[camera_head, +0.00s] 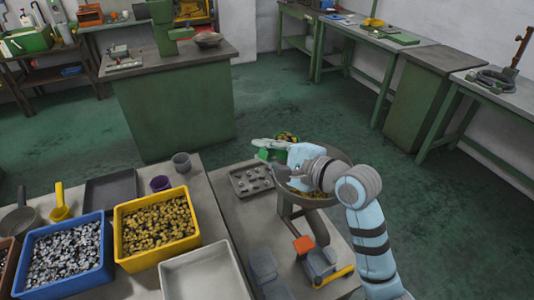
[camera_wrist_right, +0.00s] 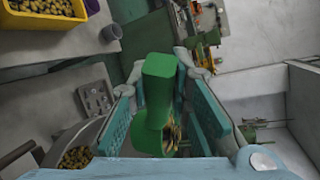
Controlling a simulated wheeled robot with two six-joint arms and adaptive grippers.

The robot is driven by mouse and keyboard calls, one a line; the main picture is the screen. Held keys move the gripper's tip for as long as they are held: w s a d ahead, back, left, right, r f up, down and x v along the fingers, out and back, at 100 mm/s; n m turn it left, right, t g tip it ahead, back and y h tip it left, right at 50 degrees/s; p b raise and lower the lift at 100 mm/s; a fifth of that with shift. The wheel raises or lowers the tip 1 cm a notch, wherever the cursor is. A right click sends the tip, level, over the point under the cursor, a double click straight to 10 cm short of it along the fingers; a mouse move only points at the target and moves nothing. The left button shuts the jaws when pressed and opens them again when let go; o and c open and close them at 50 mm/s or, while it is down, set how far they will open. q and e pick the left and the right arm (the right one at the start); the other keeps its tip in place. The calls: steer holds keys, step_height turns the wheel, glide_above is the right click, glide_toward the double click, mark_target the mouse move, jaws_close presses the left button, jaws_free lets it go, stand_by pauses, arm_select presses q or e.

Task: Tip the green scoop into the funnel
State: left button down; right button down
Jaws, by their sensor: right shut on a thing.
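My right gripper (camera_head: 277,149) is shut on the green scoop (camera_head: 263,154). In the right wrist view the green scoop (camera_wrist_right: 158,90) sits between the two teal-padded fingers of the right gripper (camera_wrist_right: 165,105). Brass-coloured pieces show in the scoop's bowl. The grey funnel (camera_head: 343,158) is a wide round bowl, partly hidden by my right arm, with brass pieces inside. The scoop is near its far-left rim, above it as far as I can tell. The funnel (camera_wrist_right: 88,135) also shows at lower left in the wrist view. My left gripper is out of view.
A grey tray (camera_head: 234,182) with small parts lies left of the funnel. A yellow bin (camera_head: 120,255) of brass pieces and a blue bin (camera_head: 103,262) of silvery pieces stand at left. Floor beyond is clear.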

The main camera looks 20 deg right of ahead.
steer(key=s+d+m+t+b, duration=0.1)
steer(key=d+m+t+b, duration=0.8)
steer(key=m, duration=0.7)
steer(key=shift+s+d+f+t+b, duration=0.15)
steer(key=shift+s+d+t+b, duration=0.2)
steer(key=shift+d+b, duration=0.85)
steer(key=shift+a, duration=0.1)
